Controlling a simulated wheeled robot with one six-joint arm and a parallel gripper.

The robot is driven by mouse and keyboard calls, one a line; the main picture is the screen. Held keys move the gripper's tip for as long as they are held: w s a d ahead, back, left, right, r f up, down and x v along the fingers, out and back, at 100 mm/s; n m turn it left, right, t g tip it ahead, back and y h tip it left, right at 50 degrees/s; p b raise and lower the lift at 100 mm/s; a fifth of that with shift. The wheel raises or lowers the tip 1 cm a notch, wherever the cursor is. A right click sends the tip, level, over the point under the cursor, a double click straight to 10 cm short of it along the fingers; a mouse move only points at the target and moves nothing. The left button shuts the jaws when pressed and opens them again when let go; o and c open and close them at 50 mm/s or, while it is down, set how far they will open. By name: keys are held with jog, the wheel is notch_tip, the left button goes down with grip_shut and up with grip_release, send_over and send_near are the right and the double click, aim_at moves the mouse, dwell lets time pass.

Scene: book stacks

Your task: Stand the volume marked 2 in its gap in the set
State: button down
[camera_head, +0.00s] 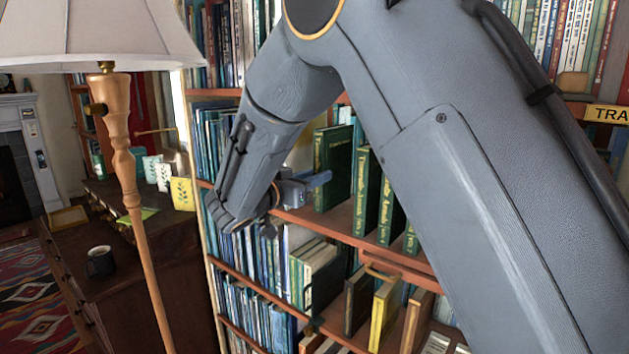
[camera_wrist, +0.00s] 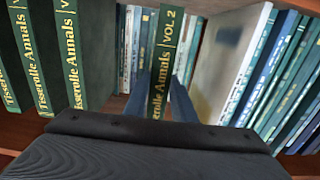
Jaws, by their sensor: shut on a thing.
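The green volume marked VOL 2 (camera_wrist: 165,62) has gold lettering and shows between the two fingers of my gripper (camera_wrist: 160,98) in the wrist view. My gripper is shut on it. In the head view my gripper (camera_head: 309,183) overlaps a green book (camera_head: 333,160), which appears to be this volume, upright at the middle shelf. I cannot tell whether its base touches the board. Matching green Tisserolle Annals volumes (camera_wrist: 68,50) stand on one side, apart from it; they also show in the head view (camera_head: 365,190). Part of the set is hidden behind my arm.
A cream panel or book (camera_wrist: 228,65) and blue books (camera_wrist: 285,75) stand on the other side, with space between. The shelf board (camera_head: 345,225) is partly bare. A floor lamp (camera_head: 125,170) stands left. More books (camera_head: 385,315) fill the shelf below.

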jog(key=shift+a+f+p, duration=0.15)
jog(key=shift+f+p, duration=0.2)
jog(key=shift+f, duration=0.55)
jog(key=shift+f+b, duration=0.25)
jog(key=shift+b, duration=0.1)
jog(key=c, duration=1.5)
grip_release()
jog(key=b+v, duration=0.4)
jog(key=v, duration=0.8)
jog(key=shift+r, duration=0.2)
